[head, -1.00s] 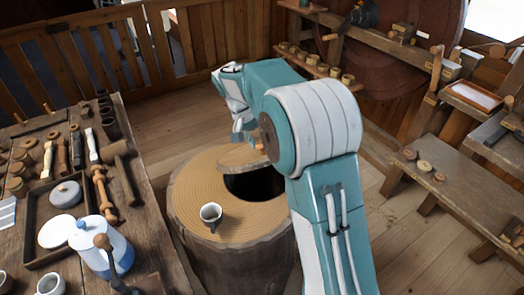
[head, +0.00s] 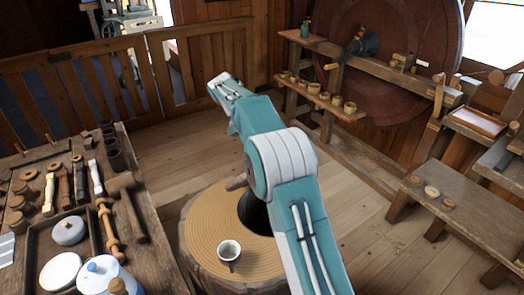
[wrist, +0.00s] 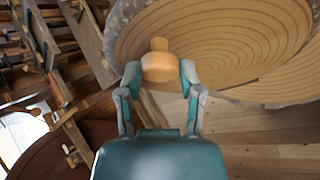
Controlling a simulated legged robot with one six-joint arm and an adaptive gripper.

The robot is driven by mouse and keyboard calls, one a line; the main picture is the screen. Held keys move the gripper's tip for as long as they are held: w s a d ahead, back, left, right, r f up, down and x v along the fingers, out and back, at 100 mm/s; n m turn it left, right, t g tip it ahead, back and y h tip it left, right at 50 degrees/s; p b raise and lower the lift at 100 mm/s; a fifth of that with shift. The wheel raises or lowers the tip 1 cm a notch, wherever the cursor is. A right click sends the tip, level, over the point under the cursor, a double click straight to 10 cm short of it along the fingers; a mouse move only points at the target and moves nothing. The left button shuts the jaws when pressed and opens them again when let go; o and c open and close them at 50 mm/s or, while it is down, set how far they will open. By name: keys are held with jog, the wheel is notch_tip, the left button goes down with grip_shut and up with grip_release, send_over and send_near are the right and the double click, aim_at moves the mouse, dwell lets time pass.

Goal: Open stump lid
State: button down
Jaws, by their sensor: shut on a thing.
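The stump (head: 205,225) stands upright in the head view, with a ringed tan top. A dark round opening (head: 256,212) shows in its top, partly covered by my arm. In the wrist view my gripper (wrist: 160,72) is shut on the pale wooden knob (wrist: 160,60), one finger on each side. The ringed lid (wrist: 215,45) lies just beyond the knob in that view. In the head view my arm hides the gripper and most of the lid; a small grey-brown edge (head: 237,183) shows left of the arm, above the opening.
A workbench (head: 150,240) with tools and dishes is at the left. A low bench (head: 465,205) is at the right. Floor (head: 185,150) behind the stump is clear.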

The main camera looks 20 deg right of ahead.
jog(key=shift+f, duration=0.2)
jog(key=shift+c, duration=1.3)
grip_release()
jog(key=shift+a, duration=0.1)
jog(key=shift+r, duration=0.1)
jog(key=shift+s, duration=0.1)
